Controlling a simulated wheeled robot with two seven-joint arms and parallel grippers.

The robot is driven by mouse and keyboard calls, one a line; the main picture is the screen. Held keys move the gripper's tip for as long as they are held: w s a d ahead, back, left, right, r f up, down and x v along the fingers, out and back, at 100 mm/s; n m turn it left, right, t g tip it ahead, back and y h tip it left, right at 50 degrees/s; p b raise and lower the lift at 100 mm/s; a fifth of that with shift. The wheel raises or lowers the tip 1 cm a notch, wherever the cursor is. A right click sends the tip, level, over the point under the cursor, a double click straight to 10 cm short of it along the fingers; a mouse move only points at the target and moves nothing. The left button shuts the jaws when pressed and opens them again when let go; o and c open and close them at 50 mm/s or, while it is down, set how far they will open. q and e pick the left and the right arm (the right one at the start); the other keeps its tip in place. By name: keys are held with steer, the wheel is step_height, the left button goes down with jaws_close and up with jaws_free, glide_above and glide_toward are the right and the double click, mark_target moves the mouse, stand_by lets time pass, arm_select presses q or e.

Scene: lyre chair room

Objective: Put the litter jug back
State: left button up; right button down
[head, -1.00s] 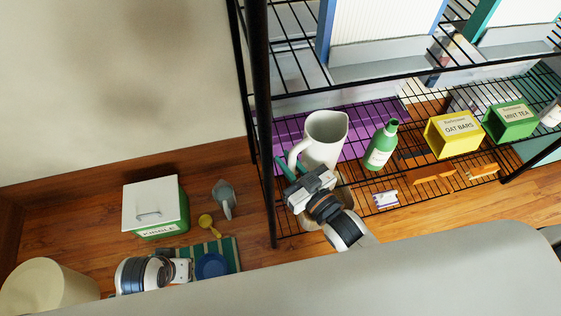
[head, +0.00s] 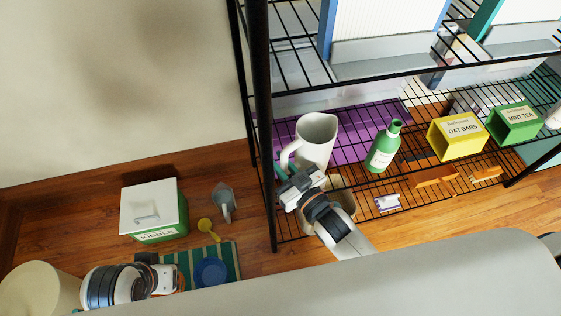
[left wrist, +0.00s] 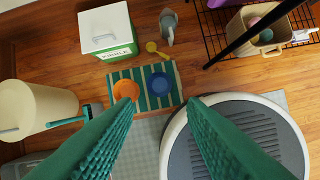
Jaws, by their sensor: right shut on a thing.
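The jug (head: 318,140), white with a side handle, is upright over the purple mat (head: 352,143) on the wire shelf in the head view. I cannot tell whether its base touches the mat. My right gripper (head: 284,172) is shut on the jug's handle, at its lower left; the fingers are partly hidden. My left gripper (head: 172,275) is low at the left, above the floor. In the left wrist view its green fingers (left wrist: 140,108) are wide apart with nothing between them.
A green bottle (head: 383,147), yellow box (head: 457,137) and green box (head: 515,124) stand right of the jug. A black post (head: 264,130) is close left. A kibble bin (head: 153,210), grey jug-like item (head: 223,201), yellow scoop (head: 208,229) and striped mat (head: 232,258) are on the floor.

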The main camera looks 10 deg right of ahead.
steer(key=c, duration=1.4)
jaws_free()
steer(key=shift+f, duration=0.1)
